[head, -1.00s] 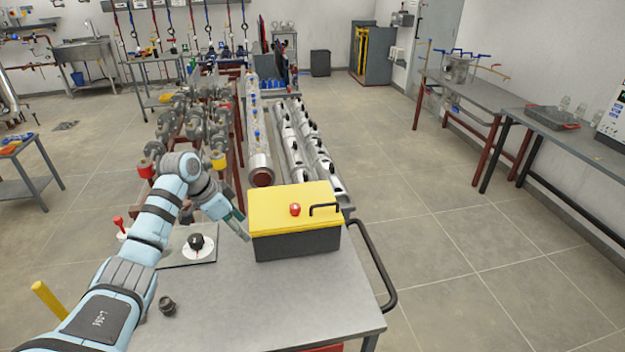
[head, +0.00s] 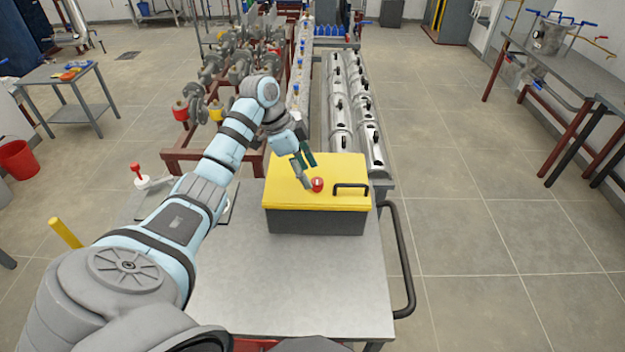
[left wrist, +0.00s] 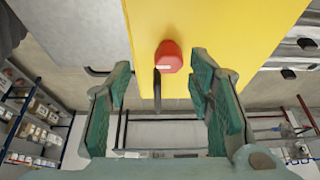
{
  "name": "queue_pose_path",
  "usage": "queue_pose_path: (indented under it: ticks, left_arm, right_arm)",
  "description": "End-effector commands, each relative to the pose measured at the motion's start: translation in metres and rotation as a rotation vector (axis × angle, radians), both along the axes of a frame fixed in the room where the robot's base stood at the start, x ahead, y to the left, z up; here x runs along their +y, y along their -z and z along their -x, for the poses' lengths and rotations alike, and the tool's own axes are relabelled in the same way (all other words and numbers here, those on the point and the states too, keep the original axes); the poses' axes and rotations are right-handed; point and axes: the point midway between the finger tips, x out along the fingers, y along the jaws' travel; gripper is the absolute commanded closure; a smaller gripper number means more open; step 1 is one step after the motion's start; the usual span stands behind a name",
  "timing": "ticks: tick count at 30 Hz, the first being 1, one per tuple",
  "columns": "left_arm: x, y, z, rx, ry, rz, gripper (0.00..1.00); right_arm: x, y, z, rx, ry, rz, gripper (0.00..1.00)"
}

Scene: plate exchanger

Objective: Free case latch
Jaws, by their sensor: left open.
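The case (head: 316,221) has a dark grey body and a yellow lid (head: 338,169), and stands on the cart top. A red latch knob (head: 317,185) sits on the lid, left of a black handle (head: 351,187). My left gripper (head: 309,176) is open and above the lid, close to the knob. In the left wrist view the red knob (left wrist: 168,57) lies between and beyond the two green fingers (left wrist: 165,75), with the yellow lid (left wrist: 210,25) behind it. I cannot tell any contact with the knob. My right gripper is not in view.
The case stands on a grey metal cart top (head: 290,290) with a black push handle (head: 402,260) on its right. A red-topped item (head: 138,175) and a yellow post (head: 65,232) are at the left. The cart top before the case is clear.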

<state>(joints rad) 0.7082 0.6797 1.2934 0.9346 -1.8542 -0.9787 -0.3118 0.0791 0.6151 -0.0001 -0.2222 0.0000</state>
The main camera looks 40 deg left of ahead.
Motion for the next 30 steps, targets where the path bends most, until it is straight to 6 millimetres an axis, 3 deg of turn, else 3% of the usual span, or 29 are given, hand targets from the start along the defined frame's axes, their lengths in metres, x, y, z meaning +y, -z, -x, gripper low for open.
queue_pose_path:
  ticks: [6, 14, 23, 30]
  left_arm:
    - [-0.011, 0.032, -0.010, 0.002, 0.000, 0.001, 0.52]
    - [-0.012, 0.035, -0.010, 0.000, -0.001, 0.000, 0.52]
    - [-0.012, 0.035, -0.010, 0.002, 0.000, 0.001, 0.99]
    - [-0.013, 0.035, -0.010, 0.002, -0.006, 0.002, 1.00]
  right_arm:
    - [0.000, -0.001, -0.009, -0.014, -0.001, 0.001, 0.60]
    - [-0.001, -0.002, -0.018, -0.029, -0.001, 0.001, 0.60]
    - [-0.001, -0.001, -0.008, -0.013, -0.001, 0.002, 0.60]
    - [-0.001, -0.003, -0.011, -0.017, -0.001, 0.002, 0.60]
